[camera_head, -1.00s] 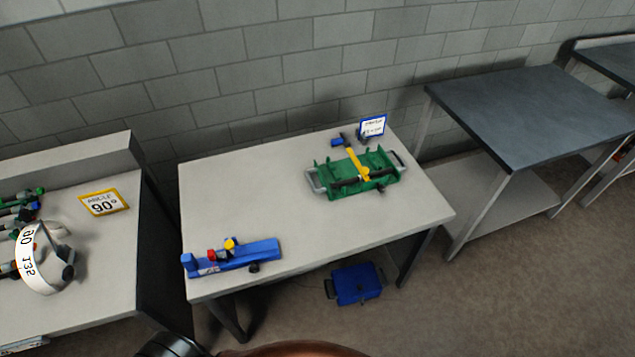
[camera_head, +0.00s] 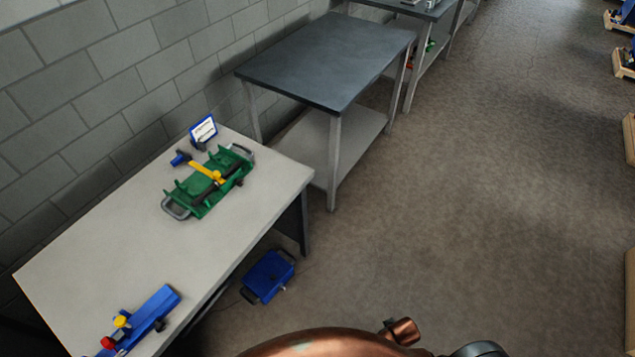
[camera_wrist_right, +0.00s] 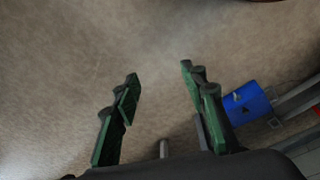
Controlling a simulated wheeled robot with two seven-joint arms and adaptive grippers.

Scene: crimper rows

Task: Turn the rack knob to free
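No part in view is clearly labelled as the rack knob. A green rack-like fixture (camera_head: 205,192) with a yellow lever (camera_head: 207,171) and grey end handles sits on the white table. A blue fixture (camera_head: 146,318) with red and yellow knobs (camera_head: 121,320) lies at the table's near end. In the right wrist view my right gripper (camera_wrist_right: 158,80) has its two green fingers spread wide, with only floor between them. It is away from both fixtures. My left gripper is outside the views.
A blue case (camera_head: 268,276) lies on the floor by the white table (camera_head: 90,250); a blue box also shows in the right wrist view (camera_wrist_right: 247,103). A dark-topped table (camera_head: 325,60) stands beyond. A small sign (camera_head: 203,131) stands behind the green fixture.

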